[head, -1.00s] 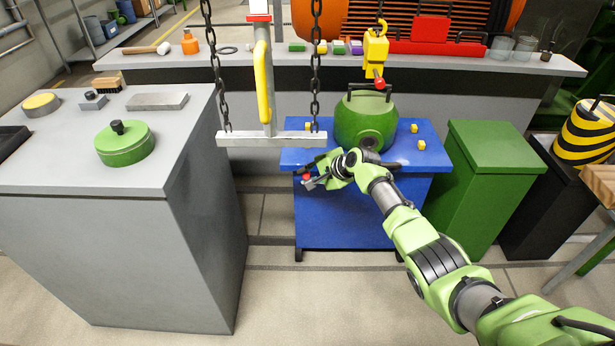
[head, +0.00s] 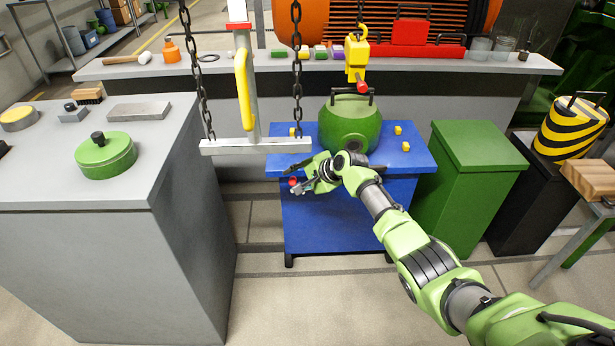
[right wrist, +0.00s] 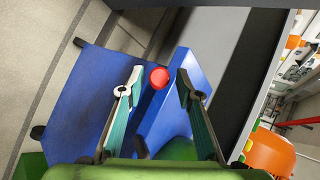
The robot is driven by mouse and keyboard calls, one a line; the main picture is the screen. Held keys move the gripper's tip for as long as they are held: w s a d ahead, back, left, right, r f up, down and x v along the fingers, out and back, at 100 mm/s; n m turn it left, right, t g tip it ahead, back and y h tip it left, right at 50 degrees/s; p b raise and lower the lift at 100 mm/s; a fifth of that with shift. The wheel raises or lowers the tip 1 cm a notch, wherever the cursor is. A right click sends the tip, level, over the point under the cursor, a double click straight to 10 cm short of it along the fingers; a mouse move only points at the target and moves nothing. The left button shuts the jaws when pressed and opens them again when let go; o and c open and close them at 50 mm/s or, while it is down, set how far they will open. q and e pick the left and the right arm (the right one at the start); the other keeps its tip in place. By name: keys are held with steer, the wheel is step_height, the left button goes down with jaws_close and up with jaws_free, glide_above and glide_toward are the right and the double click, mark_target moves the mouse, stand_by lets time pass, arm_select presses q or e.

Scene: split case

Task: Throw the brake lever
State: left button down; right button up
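A red ball knob (head: 293,181), which looks like the brake lever's end, is at the front left of the blue stand (head: 340,228). In the right wrist view the knob (right wrist: 159,77) shows between the fingertips against the blue stand. My right gripper (head: 302,189) is open, with one finger on each side of the knob in that view. I cannot tell whether a finger touches it. The lever's shaft is not clearly visible. A green round vessel (head: 349,125) with a dark handle stands on the blue stand, behind my right gripper. My left gripper is not in view.
A pale beam (head: 256,146) with a yellow handle (head: 242,88) hangs on chains left of the vessel. A yellow hanging block (head: 357,55) with a red end is above it. A grey cabinet (head: 100,245) is left, a green bin (head: 470,190) right.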

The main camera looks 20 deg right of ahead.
steer(key=v, duration=1.1)
